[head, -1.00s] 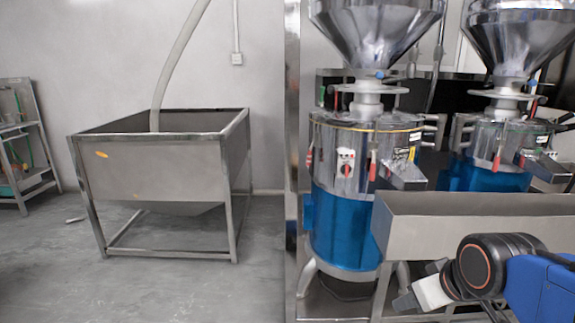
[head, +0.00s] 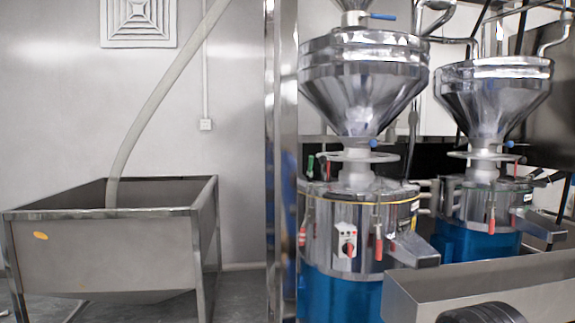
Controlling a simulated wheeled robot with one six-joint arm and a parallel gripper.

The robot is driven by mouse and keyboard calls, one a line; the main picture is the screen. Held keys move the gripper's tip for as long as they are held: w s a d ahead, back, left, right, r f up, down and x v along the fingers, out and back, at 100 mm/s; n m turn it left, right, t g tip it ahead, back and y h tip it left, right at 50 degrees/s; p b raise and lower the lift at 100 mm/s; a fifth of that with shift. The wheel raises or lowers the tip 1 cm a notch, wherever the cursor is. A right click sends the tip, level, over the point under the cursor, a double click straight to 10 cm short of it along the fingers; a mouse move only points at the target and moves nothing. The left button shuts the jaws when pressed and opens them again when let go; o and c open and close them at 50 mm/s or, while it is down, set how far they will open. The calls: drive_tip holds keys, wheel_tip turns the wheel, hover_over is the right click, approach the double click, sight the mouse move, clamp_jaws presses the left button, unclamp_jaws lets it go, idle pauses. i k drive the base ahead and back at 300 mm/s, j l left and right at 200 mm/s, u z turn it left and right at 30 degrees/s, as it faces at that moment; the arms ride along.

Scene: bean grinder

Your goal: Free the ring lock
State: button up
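The near bean grinder (head: 345,235) stands right of centre in the head view, with a steel body, blue lower part and a large steel funnel (head: 365,85) above. A pale horizontal ring (head: 350,157) sits on its neck below the funnel. Red-handled clamps (head: 378,243) hang at the body's rim, and one green handle (head: 310,166) stands up at its left. I cannot tell which part is the ring lock. A second, similar grinder (head: 488,200) stands to the right. Only a dark rounded top of my arm shows at the bottom edge; my gripper is out of view.
A steel trough (head: 490,285) lies in front of the grinders at lower right. A steel bin (head: 110,250) with a hose (head: 160,105) stands at left. A steel post (head: 283,160) rises between bin and grinders. Some floor shows around the bin.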

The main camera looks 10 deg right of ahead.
sight(310, 172)
drive_tip(key=i+j, duration=0.55)
drive_tip(key=j, duration=0.15)
drive_tip(key=i+j, duration=1.1)
drive_tip(key=j, duration=0.25)
drive_tip(key=i+j+z, duration=0.4)
drive_tip(key=j, duration=0.3)
drive_tip(key=i+j+z, duration=0.2)
drive_tip(key=j, duration=0.15)
drive_tip(key=i+j+z, duration=0.2)
drive_tip(key=j, duration=0.2)
drive_tip(key=z, duration=1.2)
